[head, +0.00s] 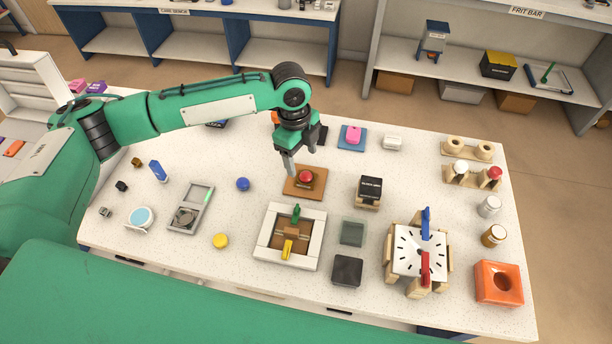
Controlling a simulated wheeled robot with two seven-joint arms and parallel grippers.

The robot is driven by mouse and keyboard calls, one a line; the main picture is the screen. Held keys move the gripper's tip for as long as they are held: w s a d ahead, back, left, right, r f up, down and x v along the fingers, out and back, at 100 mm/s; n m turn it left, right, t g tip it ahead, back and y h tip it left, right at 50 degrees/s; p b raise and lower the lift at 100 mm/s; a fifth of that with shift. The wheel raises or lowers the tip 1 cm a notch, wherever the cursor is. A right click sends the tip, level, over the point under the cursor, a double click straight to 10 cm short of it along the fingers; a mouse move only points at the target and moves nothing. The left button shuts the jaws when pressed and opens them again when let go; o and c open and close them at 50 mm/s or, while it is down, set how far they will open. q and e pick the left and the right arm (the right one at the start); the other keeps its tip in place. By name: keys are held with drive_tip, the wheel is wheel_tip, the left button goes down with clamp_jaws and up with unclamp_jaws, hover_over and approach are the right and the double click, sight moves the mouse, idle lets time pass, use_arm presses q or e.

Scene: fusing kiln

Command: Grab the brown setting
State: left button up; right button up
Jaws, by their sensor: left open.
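A flat brown square (292,190) lies on the white speckled table with a red dome (306,176) on its middle. A brown piece (284,232) also lies inside a white square frame (264,246), with a green and a yellow item over it; I cannot tell which brown thing is the setting. My left gripper (302,160) is open and empty, pointing down just above the back edge of the brown square. Its fingers cover a little of that edge, and I cannot tell if they touch it. My right gripper is not in view.
A black-topped block (368,191) stands right of the brown square, and a blue knob (243,184) lies left. A white clock-like plate (408,262) in wooden blocks and an orange block (497,284) stand front right. Bare table surrounds the brown square.

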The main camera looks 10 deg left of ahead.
sight(305, 174)
use_arm(q)
drive_tip(key=shift+d+f, duration=0.1)
drive_tip(key=shift+f, duration=0.45)
drive_tip(key=f, duration=0.1)
drive_tip(key=f+p, duration=0.1)
drive_tip(key=f, duration=0.1)
drive_tip(key=f+p, duration=0.1)
drive_tip(key=shift+s+d+f, duration=0.15)
drive_tip(key=shift+d+f, duration=0.05)
drive_tip(key=shift+d, duration=0.15)
drive_tip(key=shift+f, duration=0.3)
drive_tip(key=c, duration=0.9)
